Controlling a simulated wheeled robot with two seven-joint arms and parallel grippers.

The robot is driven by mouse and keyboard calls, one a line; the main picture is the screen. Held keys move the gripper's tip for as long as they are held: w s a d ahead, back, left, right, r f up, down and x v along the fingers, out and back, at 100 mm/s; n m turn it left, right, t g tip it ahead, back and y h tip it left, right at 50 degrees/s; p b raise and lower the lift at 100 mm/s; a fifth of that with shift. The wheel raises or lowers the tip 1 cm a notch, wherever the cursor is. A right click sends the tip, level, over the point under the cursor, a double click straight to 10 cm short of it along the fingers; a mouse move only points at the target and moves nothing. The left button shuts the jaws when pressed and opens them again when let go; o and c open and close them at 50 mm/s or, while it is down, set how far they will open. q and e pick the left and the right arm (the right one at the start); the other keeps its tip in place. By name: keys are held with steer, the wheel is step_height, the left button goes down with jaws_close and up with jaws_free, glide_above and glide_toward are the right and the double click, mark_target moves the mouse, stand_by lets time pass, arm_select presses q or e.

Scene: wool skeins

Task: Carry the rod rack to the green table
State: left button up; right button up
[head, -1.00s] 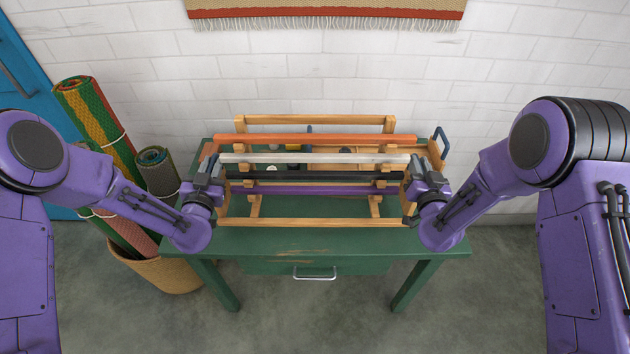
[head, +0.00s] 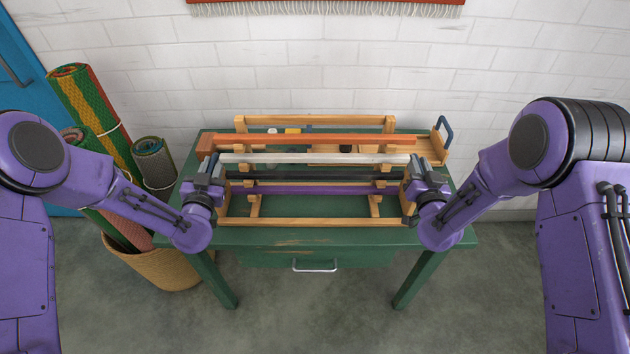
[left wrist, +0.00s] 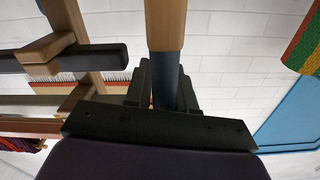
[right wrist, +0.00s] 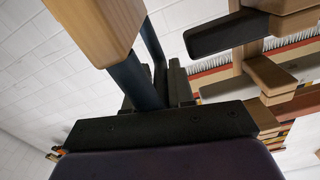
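The rod rack (head: 315,222) is a wooden frame with orange, white, black and purple rods across it. It is held level over the green table (head: 230,237), with its rear bar near the wall side. Any gap beneath it is hard to judge. My left gripper (head: 214,172) is shut on the rack's left handle; a dark blue bar (left wrist: 165,82) shows between its fingers. My right gripper (head: 412,172) is shut on the right handle, whose dark blue bar (right wrist: 138,85) shows in the right wrist view. The rack hides much of the tabletop.
A wooden tray with a blue handle (head: 445,138) stands at the table's back right, partly behind the rack. A basket of rolled rugs (head: 160,262) stands left of the table. A white brick wall is behind.

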arm_select(q)
steer(key=o, duration=0.3)
steer(key=shift+r, duration=0.1)
arm_select(e)
steer(key=o, duration=0.3)
steer(key=shift+r, duration=0.1)
arm_select(q)
steer(key=shift+s+r, duration=0.1)
steer(key=shift+s, duration=0.05)
arm_select(e)
steer(key=shift+s, duration=0.15)
arm_select(q)
steer(key=shift+s, duration=0.3)
steer(key=s, duration=1.1)
steer(key=shift+s, duration=0.2)
arm_select(e)
steer(key=s, duration=1.2)
